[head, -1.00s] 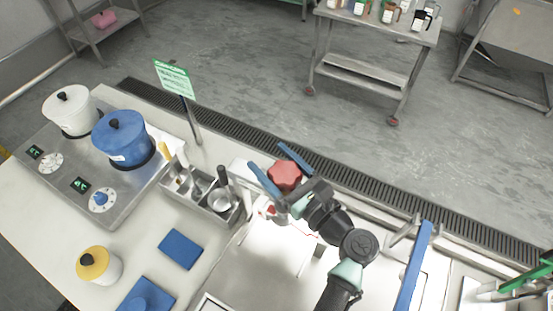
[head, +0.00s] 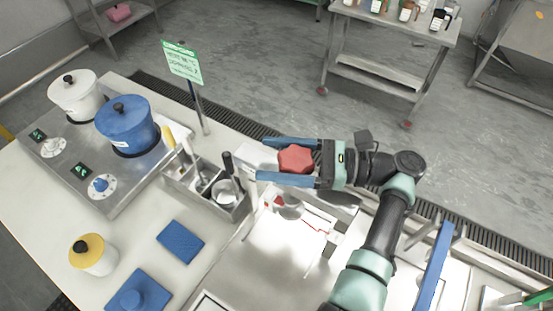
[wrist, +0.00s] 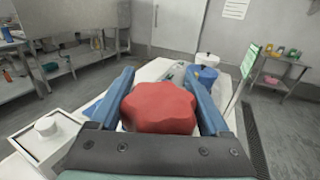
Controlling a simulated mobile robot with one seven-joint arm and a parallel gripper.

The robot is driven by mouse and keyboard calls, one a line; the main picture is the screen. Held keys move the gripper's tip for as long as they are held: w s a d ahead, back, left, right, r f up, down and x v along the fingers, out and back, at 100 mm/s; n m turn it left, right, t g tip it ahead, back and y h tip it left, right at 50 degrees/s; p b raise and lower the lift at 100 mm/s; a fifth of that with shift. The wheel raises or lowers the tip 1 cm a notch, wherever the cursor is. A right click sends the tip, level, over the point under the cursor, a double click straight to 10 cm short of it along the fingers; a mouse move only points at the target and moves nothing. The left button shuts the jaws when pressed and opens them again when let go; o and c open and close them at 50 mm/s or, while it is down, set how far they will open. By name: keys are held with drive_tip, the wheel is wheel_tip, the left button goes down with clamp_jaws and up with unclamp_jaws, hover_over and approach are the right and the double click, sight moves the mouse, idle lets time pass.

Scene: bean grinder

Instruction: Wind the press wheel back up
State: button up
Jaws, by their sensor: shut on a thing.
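The press wheel (head: 296,159) is a red lobed knob near the back edge of the bench, right of the utensil holder. It also shows large in the wrist view (wrist: 160,107), between the two blue fingers. My gripper (head: 287,161) reaches it from the right and is shut on it, one finger on the far side and one on the near side. The press body below the wheel is mostly hidden by the wheel and the fingers.
A steel utensil holder (head: 212,189) stands just left of the wheel. A green sign on a post (head: 183,62) rises behind it. The blue pot (head: 127,124) and white pot (head: 75,95) stand on a hotplate at the left. A blue upright bar (head: 434,266) is at the right.

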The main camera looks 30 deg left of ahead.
drive_tip(key=shift+s+d+f+n+g+h+b, duration=0.15)
drive_tip(key=shift+n+g+h+b, duration=0.35)
drive_tip(key=shift+b, duration=0.85)
drive_tip(key=shift+s+d+f+n+g+h+b, duration=0.2)
drive_tip(key=shift+n+g+b, duration=0.3)
drive_tip(key=shift+g+b, duration=0.65)
drive_tip(key=n+b, duration=0.1)
drive_tip(key=b, duration=0.3)
drive_tip(key=shift+f+g+h+b, duration=0.2)
drive_tip(key=shift+g+h+b, duration=0.15)
drive_tip(key=shift+h+b, duration=0.05)
drive_tip(key=b, duration=0.3)
drive_tip(key=shift+s+n+g+h, duration=0.15)
drive_tip(key=shift+n+g+h, duration=0.15)
drive_tip(key=shift+g, duration=0.1)
drive_tip(key=n+g+h+b, duration=0.1)
drive_tip(key=b, duration=0.4)
drive_tip(key=shift+s+r+b, duration=0.1)
drive_tip(key=shift+r+b, duration=0.05)
drive_tip(key=shift+b, duration=0.2)
drive_tip(key=shift+s+d+r+n+g+h+b, duration=0.1)
drive_tip(key=shift+r+n+g+h+b, duration=0.25)
drive_tip(key=shift+b, duration=0.9)
drive_tip(key=o, duration=1.2)
drive_tip(key=shift+r+p, duration=0.2)
drive_tip(key=shift+p, duration=0.15)
